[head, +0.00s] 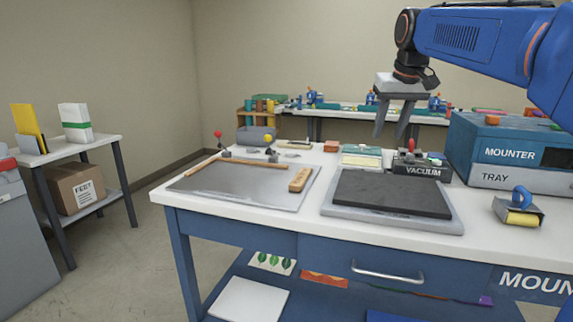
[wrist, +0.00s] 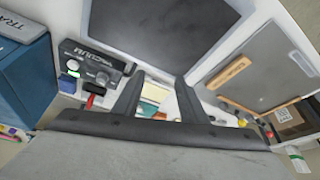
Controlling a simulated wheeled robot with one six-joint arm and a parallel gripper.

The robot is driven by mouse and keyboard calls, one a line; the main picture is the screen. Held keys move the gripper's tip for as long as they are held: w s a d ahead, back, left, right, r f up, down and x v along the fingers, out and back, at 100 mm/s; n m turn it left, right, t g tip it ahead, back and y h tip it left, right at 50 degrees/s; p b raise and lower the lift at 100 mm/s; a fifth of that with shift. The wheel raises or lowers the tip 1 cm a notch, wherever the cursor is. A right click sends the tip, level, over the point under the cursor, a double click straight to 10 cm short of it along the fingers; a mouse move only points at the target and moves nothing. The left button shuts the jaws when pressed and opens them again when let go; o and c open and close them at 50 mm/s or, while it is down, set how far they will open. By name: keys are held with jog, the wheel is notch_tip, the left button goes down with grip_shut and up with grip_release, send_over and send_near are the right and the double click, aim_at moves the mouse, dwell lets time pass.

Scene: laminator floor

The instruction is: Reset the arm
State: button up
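My gripper (head: 391,132) hangs from my blue arm in the head view, fingers pointing down above the back of the workbench. Its two grey fingers are apart with nothing between them. In the wrist view my gripper (wrist: 155,92) also shows two spread dark fingers, with bench items seen beyond the gap. The fingers appear to be clear of the bench. Part of my arm runs out of the head view at the upper right.
Below stand a dark pad (head: 390,193), a black VACUUM box (head: 422,172) and a grey sheet (head: 230,185) with wooden strips. A blue MOUNTER box (head: 510,155) and a tape roller (head: 518,211) stand at right. A side table (head: 85,143) stands left; floor between is clear.

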jog(key=s+f, duration=1.5)
jog(key=s, duration=0.3)
jog(key=s+d+f, duration=0.1)
jog(key=s+f, duration=1.5)
jog(key=s, duration=0.2)
jog(key=shift+d+m, duration=0.3)
